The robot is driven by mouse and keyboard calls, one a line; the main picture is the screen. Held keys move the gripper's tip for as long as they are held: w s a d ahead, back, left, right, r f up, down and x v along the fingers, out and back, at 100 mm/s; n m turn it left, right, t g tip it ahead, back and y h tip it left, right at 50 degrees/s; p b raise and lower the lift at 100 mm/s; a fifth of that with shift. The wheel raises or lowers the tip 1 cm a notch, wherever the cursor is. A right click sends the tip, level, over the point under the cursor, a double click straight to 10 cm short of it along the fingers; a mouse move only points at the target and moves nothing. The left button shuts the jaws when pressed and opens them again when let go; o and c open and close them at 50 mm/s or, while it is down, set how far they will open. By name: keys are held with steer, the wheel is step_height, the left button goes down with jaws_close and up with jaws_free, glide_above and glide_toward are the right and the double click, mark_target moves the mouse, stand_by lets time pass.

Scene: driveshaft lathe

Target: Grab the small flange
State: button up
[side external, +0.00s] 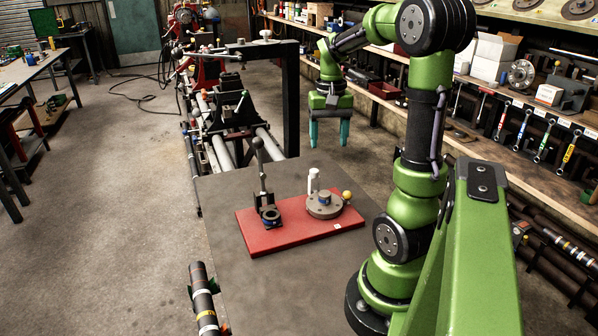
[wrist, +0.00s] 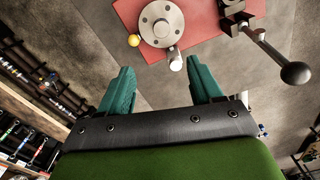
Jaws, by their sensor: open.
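A round grey flange (side external: 333,210) with a blue centre lies on the right part of a red plate (side external: 290,237) on the table. It also shows at the top of the wrist view (wrist: 151,29), with bolt holes around its face. A white upright post and a yellow ball sit at its edge. My gripper (side external: 329,140) is open and empty, its teal fingers pointing down, behind and above the plate. In the wrist view the fingers (wrist: 164,78) are well apart, with the flange beyond them and untouched.
A lever tool with a dark ball knob (side external: 259,142) stands on the plate left of the flange. A dark steel frame and lathe (side external: 230,115) stand behind the table. A striped cylinder (side external: 205,305) is at the table's front left. Shelves run along the right.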

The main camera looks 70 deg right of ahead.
glide_above(324, 192)
steer(key=f, duration=1)
steer(key=shift+s+d+f, duration=0.15)
steer(key=shift+s+f, duration=0.05)
steer(key=shift+f, duration=0.05)
steer(key=shift+a+f, duration=0.2)
steer(key=shift+f, duration=2.5)
steer(key=shift+c, duration=0.3)
steer(key=shift+w+r, duration=0.1)
jaws_close()
